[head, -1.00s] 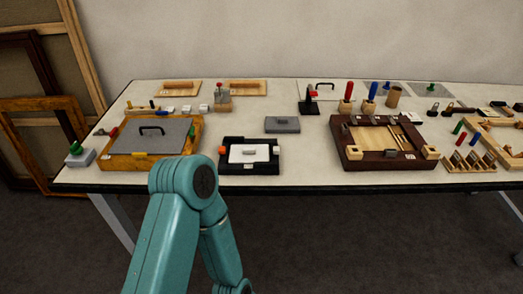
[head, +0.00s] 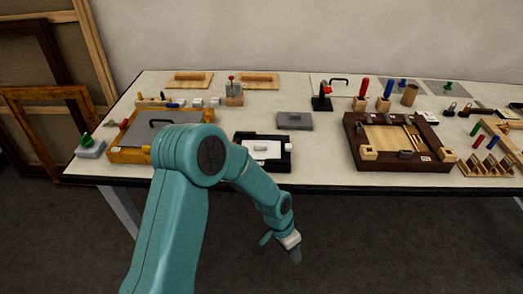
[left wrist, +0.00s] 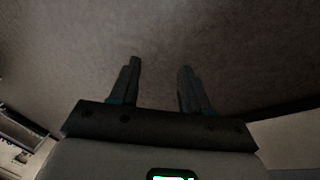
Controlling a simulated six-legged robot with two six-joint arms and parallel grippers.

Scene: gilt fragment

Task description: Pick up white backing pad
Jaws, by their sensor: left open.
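A white flat pad (head: 272,154) with a small pale grip on top lies in a black tray (head: 285,164) near the table's front edge; I take it to be the backing pad. My left gripper (head: 295,259) hangs in front of the table, lower in the picture than its front edge, apart from the tray and empty. In the left wrist view its two fingers (left wrist: 159,64) stand apart with only the floor between them. My left arm passes close by the tray's left side in the head view. My right gripper is not in view.
A grey block (head: 295,121) lies behind the tray. A dark wooden frame tray (head: 440,158) stands to the right, and a yellow wooden box (head: 128,155) to the left, partly behind my arm. The table front between the black tray and the dark frame tray is clear.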

